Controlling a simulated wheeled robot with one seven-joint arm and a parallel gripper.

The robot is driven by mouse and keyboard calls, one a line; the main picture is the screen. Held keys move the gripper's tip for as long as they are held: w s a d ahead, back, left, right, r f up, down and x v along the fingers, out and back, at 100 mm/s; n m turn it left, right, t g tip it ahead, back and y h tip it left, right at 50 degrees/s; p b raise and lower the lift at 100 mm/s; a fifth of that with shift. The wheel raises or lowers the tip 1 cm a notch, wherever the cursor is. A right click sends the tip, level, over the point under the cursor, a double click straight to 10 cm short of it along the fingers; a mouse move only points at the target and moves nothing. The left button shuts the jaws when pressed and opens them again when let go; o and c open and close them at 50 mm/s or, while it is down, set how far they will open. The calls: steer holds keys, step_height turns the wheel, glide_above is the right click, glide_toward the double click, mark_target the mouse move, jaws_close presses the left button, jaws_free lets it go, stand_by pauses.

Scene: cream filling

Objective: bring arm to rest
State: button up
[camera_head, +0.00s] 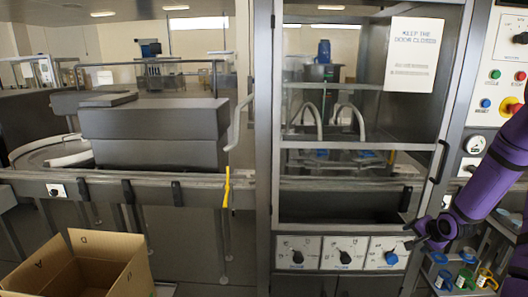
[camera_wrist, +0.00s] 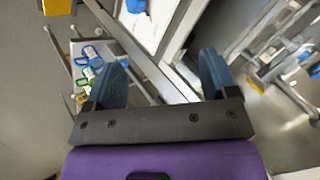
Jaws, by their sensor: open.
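My purple arm comes in from the right in the head view, and my gripper (camera_head: 412,234) is at its lower left end, in front of the cabinet's right edge. In the wrist view my gripper (camera_wrist: 163,82) shows two blue fingers spread wide apart. Nothing is between the fingers. In the head view the gripper is small and dark, near the row of knobs along the cabinet's lower front.
A glass-doored cabinet (camera_head: 264,200) with a paper sign (camera_head: 413,54) stands ahead. A control panel (camera_head: 497,85) with buttons is at the right. Coloured padlocks (camera_head: 464,279) hang low at right. An open cardboard box (camera_head: 85,270) sits at lower left.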

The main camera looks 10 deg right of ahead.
steer(key=s+a+r+n+g+h, duration=0.1)
steer(key=a+r+n, duration=0.1)
steer(key=a+r, duration=0.45)
steer(key=s+a+r+n+h, duration=0.15)
steer(key=a+r, duration=0.25)
steer(key=r, duration=0.6)
steer(key=s+a+r+n+g, duration=0.1)
steer(key=s+a+r+n, duration=0.15)
steer(key=a+r, duration=0.45)
steer(key=s+a+r+n+y, duration=0.1)
steer(key=s+a+r+n, duration=0.1)
steer(key=s+a+r, duration=0.2)
steer(key=s+a+r+n+y, duration=0.1)
steer(key=s+a+r+n, duration=0.2)
steer(key=s+a, duration=0.3)
steer(key=s+a+r+n+y, duration=0.1)
steer(key=s+a+r, duration=0.4)
steer(key=s, duration=0.6)
steer(key=shift+s+r+n+g, duration=0.15)
steer(key=shift+s+n+g, duration=0.25)
steer(key=shift+n, duration=0.3)
steer(key=shift+c, duration=0.2)
